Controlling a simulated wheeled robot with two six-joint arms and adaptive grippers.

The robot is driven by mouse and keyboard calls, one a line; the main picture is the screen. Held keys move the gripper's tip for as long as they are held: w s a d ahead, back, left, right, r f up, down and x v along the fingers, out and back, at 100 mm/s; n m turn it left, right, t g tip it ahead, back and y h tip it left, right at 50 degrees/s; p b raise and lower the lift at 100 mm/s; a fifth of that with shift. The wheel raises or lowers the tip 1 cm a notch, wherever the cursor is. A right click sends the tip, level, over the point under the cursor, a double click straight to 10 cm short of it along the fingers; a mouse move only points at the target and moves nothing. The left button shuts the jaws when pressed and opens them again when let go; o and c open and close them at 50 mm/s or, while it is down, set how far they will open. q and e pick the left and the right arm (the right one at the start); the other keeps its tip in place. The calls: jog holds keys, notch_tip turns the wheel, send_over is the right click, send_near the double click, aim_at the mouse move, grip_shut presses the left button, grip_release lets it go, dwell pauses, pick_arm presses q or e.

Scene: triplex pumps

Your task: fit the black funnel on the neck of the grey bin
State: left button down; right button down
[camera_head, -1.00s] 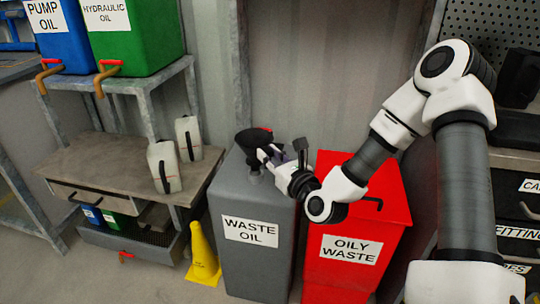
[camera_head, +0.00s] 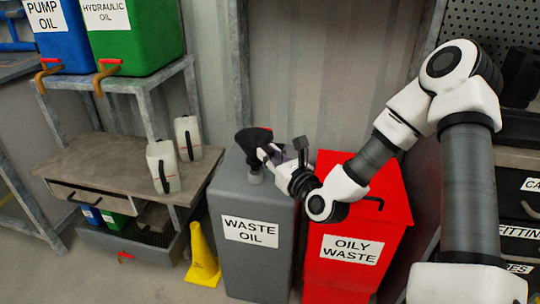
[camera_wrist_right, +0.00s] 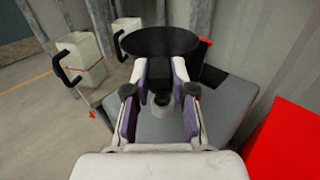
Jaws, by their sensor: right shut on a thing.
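The black funnel (camera_head: 249,139) is over the top of the grey waste oil bin (camera_head: 258,262), wide mouth up. My right gripper (camera_head: 268,154) is shut on it from the right. In the right wrist view the funnel's dark rim (camera_wrist_right: 160,42) is beyond the purple-padded fingers (camera_wrist_right: 158,88), and its narrow lower part lies between them. The bin's pale neck (camera_wrist_right: 163,106) shows just below the funnel's lower end; it also shows in the head view (camera_head: 255,178). I cannot tell whether the spout is inside the neck or only above it. My left gripper is not in view.
A red oily waste bin (camera_head: 347,250) stands right of the grey bin, under my right forearm. A yellow cone (camera_head: 203,258) stands on its left. Two pale jugs (camera_head: 163,166) stand on the bench (camera_head: 100,160). A wall is close behind the bins.

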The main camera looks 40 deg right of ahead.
dwell(0.8)
jog(key=shift+f+b, duration=1.95)
jog(key=shift+b, duration=0.35)
jog(key=c, duration=0.9)
grip_release()
notch_tip(320, 180, up, 10)
jog(key=shift+r, duration=0.1)
